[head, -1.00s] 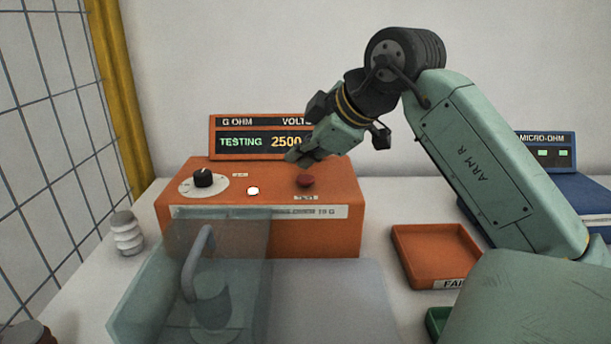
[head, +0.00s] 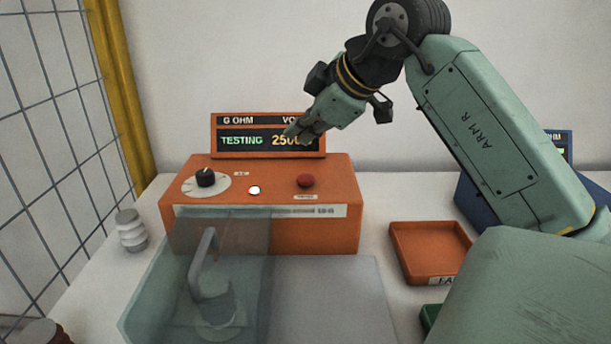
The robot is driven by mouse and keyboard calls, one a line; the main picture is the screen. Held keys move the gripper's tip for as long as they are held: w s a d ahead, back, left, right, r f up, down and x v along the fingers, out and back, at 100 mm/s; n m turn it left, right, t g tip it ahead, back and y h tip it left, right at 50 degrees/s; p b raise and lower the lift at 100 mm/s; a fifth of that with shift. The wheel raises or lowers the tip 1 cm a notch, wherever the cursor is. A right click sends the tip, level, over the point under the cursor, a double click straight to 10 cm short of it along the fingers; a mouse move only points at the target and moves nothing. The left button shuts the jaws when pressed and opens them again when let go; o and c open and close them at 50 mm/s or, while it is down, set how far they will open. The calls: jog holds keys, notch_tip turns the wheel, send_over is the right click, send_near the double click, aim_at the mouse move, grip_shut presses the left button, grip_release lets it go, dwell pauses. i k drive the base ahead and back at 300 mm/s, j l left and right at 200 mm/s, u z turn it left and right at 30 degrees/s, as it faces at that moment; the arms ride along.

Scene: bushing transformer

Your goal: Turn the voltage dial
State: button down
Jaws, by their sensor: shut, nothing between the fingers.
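The voltage dial is a black knob (head: 205,177) on a round white scale plate (head: 221,185), at the left of the top of an orange tester box (head: 300,237). Nothing touches it. A display (head: 268,136) behind the box reads "TESTING" and a number starting with 250, its end hidden by my gripper. My gripper (head: 293,133) is shut and empty. In the picture it is in front of the display, up and to the right of the dial and above a red button (head: 305,181).
A small white lamp or button (head: 254,190) is between dial and red button.

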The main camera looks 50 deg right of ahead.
aim_at(205, 177)
jog(key=k+j, duration=0.75)
jog(key=j, duration=0.25)
